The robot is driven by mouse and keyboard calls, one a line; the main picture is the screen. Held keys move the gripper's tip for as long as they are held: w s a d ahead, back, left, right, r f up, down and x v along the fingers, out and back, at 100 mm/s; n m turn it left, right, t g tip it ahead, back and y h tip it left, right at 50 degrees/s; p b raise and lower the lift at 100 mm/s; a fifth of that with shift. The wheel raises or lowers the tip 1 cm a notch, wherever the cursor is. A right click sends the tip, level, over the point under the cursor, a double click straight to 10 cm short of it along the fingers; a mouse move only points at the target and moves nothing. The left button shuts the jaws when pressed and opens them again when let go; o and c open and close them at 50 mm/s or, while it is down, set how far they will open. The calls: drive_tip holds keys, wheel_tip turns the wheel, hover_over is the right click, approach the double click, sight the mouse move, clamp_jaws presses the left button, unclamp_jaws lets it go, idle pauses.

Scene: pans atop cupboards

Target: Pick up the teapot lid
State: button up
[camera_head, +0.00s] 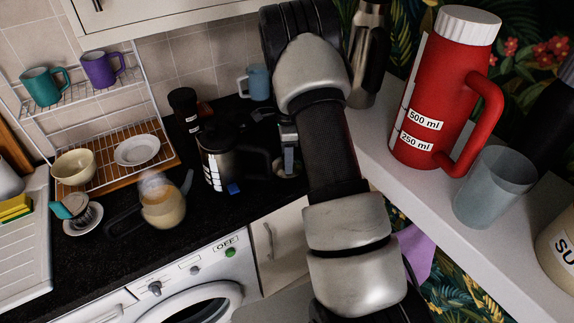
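A glass teapot (163,206) with amber liquid stands on the black counter, with a dark handle on its left and its spout on the right. A pale, hazy patch is over its top, and I cannot make out a separate lid there. A dark pot with white markings (216,160) stands just right of it; its top is dark and hard to read. My gripper (288,160) is partly hidden behind my arm, right of the dark pot and apart from the glass teapot. Its fingers are not clear enough to judge their opening.
A wire rack (100,95) holds teal and purple mugs, a bowl and a plate. A blue mug (258,82) stands at the back. On the right, a white shelf (395,170) carries a red jug (440,95), a grey cup (490,188) and a flask. A washing machine (190,285) is below.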

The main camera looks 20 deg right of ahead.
drive_tip(key=shift+c, duration=0.3)
drive_tip(key=c, duration=1.2)
